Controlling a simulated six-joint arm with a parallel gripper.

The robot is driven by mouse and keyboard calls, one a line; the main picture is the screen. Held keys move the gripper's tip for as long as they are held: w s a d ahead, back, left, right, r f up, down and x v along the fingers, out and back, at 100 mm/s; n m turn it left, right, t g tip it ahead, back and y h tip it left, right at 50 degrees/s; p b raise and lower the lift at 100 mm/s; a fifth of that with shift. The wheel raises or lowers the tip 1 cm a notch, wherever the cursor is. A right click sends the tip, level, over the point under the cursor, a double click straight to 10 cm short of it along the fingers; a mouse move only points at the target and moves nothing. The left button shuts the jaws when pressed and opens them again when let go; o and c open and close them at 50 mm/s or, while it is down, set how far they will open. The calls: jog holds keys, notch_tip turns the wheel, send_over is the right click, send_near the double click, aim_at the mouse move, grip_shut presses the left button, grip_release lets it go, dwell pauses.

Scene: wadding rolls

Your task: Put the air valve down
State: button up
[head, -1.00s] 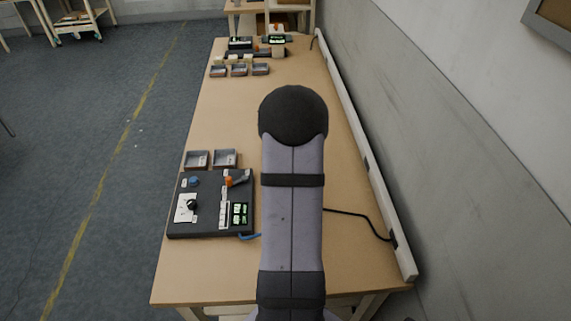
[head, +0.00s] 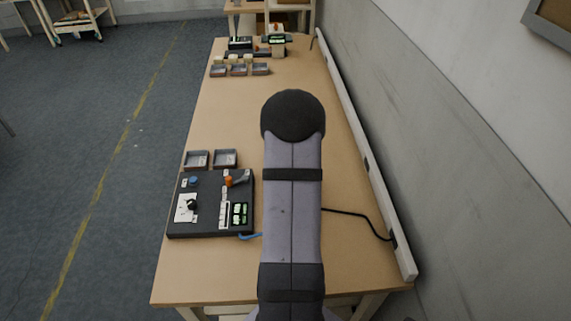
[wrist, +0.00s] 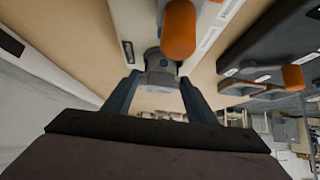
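The air valve (wrist: 160,66) shows in the wrist view as a grey round body with an orange handle (wrist: 178,30). It sits between the two fingertips of my gripper (wrist: 160,82), which appear to press on its sides. A pale strip with a dark label lies behind it; I cannot tell if the valve touches it. In the head view my own arm hides the gripper and the valve. A dark panel (head: 182,225) lies on the near left of the table, with another orange-handled part (head: 229,181) on it.
The wooden table (head: 225,115) is clear in its middle. Two small trays (head: 197,152) stand behind the panel. Several trays and another station (head: 240,70) stand at the far end. A white rail (head: 372,185) and a wall run along the right. A black cable crosses the table.

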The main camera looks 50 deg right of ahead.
jog(key=shift+r, duration=0.1)
jog(key=shift+b+v, duration=0.7)
jog(key=shift+v, duration=2.9)
jog(key=shift+s+d, duration=0.1)
jog(key=shift+s, duration=0.1)
